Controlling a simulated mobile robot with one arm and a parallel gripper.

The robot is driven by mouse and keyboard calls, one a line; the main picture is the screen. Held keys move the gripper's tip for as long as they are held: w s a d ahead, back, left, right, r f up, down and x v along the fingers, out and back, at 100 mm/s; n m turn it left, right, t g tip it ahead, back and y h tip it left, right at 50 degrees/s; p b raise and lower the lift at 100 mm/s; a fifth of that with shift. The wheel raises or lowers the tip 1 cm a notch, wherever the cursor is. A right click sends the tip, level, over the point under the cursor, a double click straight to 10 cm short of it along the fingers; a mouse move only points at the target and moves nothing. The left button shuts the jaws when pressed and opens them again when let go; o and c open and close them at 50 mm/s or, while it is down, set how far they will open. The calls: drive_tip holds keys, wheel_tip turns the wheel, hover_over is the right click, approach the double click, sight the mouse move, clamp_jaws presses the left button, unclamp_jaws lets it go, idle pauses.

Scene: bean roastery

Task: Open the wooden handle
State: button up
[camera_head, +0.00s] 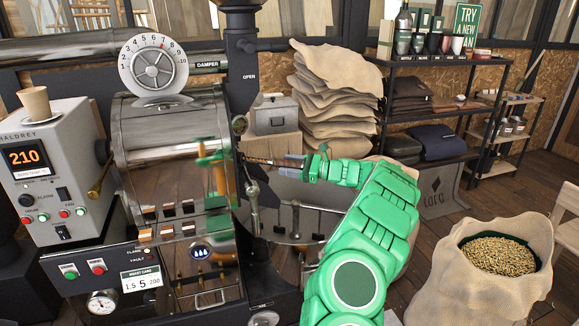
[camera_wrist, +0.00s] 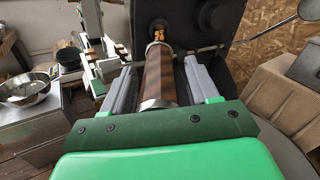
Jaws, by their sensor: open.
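The wooden handle (camera_wrist: 160,78) is a brown cylinder with metal collars, pointing from the dark roaster front toward my wrist camera. My gripper (camera_wrist: 158,70) is open, with one grey finger on each side of the handle. The handle lies between the fingers; a small gap seems to show on each side, and contact is not clear. In the head view my gripper (camera_head: 268,163) reaches left from the green arm to the right side of the roaster (camera_head: 175,130). There the handle is mostly hidden by the fingers.
A control box (camera_head: 45,165) reading 210 with a cup (camera_head: 35,103) on top stands left. Folded sacks (camera_head: 330,95) and a grey tin (camera_head: 273,114) are behind my gripper. A round cooling tray (camera_head: 300,222) lies below. An open bean sack (camera_head: 480,285) stands right.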

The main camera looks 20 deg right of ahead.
drive_tip(key=v, duration=0.7)
drive_tip(key=shift+s+d, duration=0.2)
drive_tip(key=shift+d, duration=0.1)
drive_tip(key=shift+d, duration=0.1)
drive_tip(key=shift+c, duration=1.2)
drive_tip(key=shift+m, duration=0.7)
drive_tip(key=v, duration=0.6)
drive_tip(key=shift+d, duration=0.35)
drive_tip(key=c, duration=0.7)
drive_tip(key=shift+m, duration=0.8)
drive_tip(key=v, duration=0.7)
drive_tip(key=shift+s+r, duration=0.15)
drive_tip(key=shift+s, duration=0.35)
clamp_jaws()
drive_tip(key=x, duration=1.3)
drive_tip(key=shift+w+a, duration=0.25)
drive_tip(key=shift+a, duration=0.1)
